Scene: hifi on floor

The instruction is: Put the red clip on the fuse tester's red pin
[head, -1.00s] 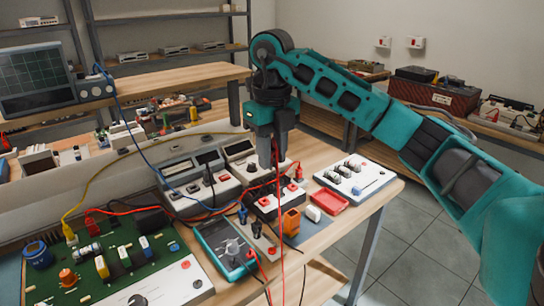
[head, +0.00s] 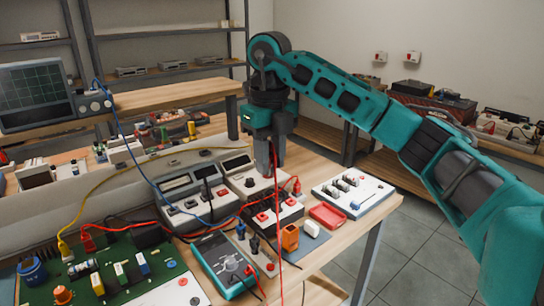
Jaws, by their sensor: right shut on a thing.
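My right gripper (head: 267,170) points down over the middle of the bench, above the grey and white boxes. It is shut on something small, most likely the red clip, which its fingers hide. A red lead (head: 279,240) hangs from the fingers past the bench front. Below stands a dark-topped white box (head: 275,213) with red parts on top; I cannot tell whether it is the fuse tester. The red pin cannot be made out. Another red plug (head: 296,187) stands upright just right of the fingers. My left gripper is not in view.
A teal multimeter (head: 226,262), an orange block (head: 290,238) and a red tray (head: 327,216) stand near the front. A white switch panel (head: 353,192) is at right. A green circuit board (head: 110,270) is front left. Yellow, blue and red leads cross the bench.

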